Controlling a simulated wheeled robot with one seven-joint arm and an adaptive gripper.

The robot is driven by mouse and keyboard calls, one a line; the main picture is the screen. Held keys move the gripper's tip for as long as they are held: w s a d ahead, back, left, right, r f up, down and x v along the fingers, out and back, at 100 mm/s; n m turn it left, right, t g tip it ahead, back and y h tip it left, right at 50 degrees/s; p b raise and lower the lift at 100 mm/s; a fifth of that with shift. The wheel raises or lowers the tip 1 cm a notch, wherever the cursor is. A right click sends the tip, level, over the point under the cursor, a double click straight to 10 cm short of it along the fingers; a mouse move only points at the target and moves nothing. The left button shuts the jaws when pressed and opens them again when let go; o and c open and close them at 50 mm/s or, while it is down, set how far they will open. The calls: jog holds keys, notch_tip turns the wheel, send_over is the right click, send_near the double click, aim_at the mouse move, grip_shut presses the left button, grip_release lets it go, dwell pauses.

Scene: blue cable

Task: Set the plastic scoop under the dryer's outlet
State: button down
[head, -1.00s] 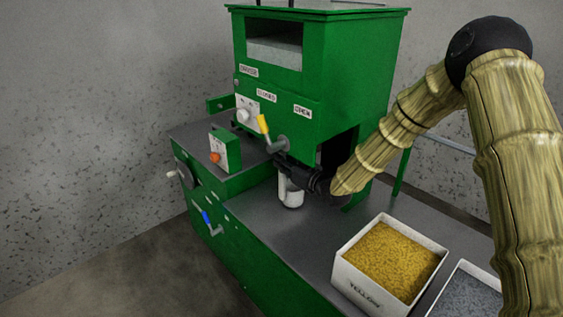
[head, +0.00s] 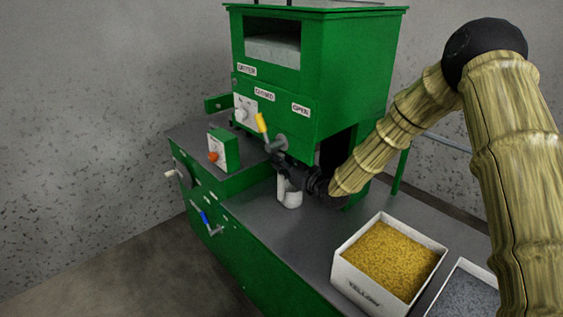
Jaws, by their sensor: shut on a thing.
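The green dryer (head: 355,75) stands on the grey worktop, with a yellow-tipped lever (head: 262,123) on its front. Its dark outlet opening (head: 336,150) is low on the front, partly hidden by my arm. The white plastic scoop (head: 291,198) is upright at the worktop below the lever, in front of the opening. My gripper (head: 285,165) is shut on the scoop's upper part and covers much of it. I cannot tell whether the scoop's bottom touches the worktop.
A white box of yellow pellets (head: 390,260) stands at the front right, beside a box of grey pellets (head: 468,295). A small green control box (head: 224,150) with an orange knob is to the left. The worktop (head: 262,225) in front of the scoop is clear.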

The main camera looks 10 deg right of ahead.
jog(key=c, duration=1.3)
grip_release()
jog(key=v, duration=1.2)
